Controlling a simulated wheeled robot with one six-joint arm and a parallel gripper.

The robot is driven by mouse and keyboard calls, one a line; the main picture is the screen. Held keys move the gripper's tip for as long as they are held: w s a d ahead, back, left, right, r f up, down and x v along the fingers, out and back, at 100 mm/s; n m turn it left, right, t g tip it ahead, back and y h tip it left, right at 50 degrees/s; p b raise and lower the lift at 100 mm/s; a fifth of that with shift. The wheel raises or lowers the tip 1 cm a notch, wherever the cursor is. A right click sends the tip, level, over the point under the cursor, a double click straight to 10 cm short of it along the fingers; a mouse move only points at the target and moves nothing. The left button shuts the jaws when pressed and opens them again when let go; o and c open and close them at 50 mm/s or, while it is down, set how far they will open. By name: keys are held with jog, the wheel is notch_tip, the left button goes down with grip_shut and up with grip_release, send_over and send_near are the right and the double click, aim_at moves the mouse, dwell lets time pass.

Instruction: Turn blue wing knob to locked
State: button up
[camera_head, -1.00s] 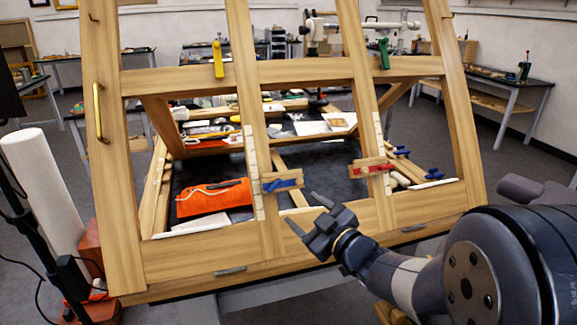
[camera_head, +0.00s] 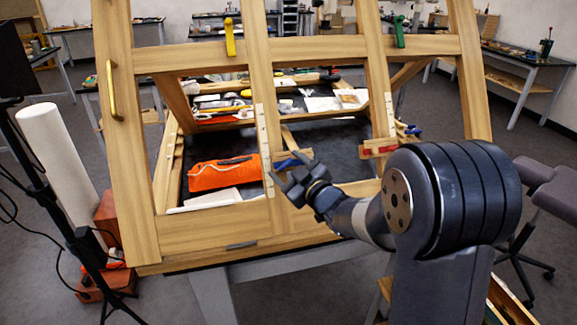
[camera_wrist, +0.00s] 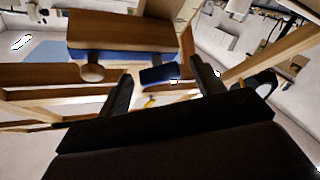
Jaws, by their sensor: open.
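The blue wing knob (camera_head: 287,162) sits in a wooden fitting on the wooden frame's middle upright, partly hidden by my gripper (camera_head: 287,178). In the wrist view, a blue block (camera_wrist: 160,75) shows between the open fingertips of my gripper (camera_wrist: 160,80). A wooden piece with a blue underside (camera_wrist: 130,30) shows just beyond it. The gripper is open and empty. I cannot tell whether the fingers reach around the knob or stop short of it, and no locked mark is readable.
A red-marked fitting (camera_head: 378,149) is on the upright to the right. Yellow (camera_head: 230,38) and green (camera_head: 399,32) handles sit on the upper rail. An orange bag (camera_head: 222,173) lies on the dark table behind the frame. The frame's lower rail (camera_head: 220,228) runs below my gripper.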

jog(key=shift+c, duration=0.5)
jog(key=c, duration=0.9)
jog(key=shift+f+m+b, duration=0.15)
jog(key=shift+m+b, duration=0.25)
jog(key=shift+b, duration=0.4)
jog(key=shift+f+m+t+h+b, duration=0.15)
jog(key=shift+m+t+h+b, duration=0.35)
jog(key=shift+b, duration=0.7)
jog(key=m+b, duration=0.1)
jog(key=b, duration=0.1)
jog(key=m+t+h+b, duration=0.1)
jog(key=b, duration=0.1)
jog(key=shift+s+a+f+m, duration=0.1)
jog(key=shift+a+m, duration=0.05)
jog(key=shift+m, duration=0.25)
jog(key=m+h+b, duration=0.1)
jog(key=m+b, duration=0.1)
jog(key=b, duration=0.1)
jog(key=m+t+h+b, duration=0.1)
jog(key=m+h+b, duration=0.1)
jog(key=b, duration=0.1)
jog(key=shift+a+r+m+t, duration=0.1)
jog(key=shift+r+m+t, duration=0.1)
jog(key=shift+m+t, duration=0.1)
jog(key=shift+r+m+h+b, duration=0.15)
jog(key=shift+m+h+b, duration=0.15)
jog(key=shift+b, duration=0.15)
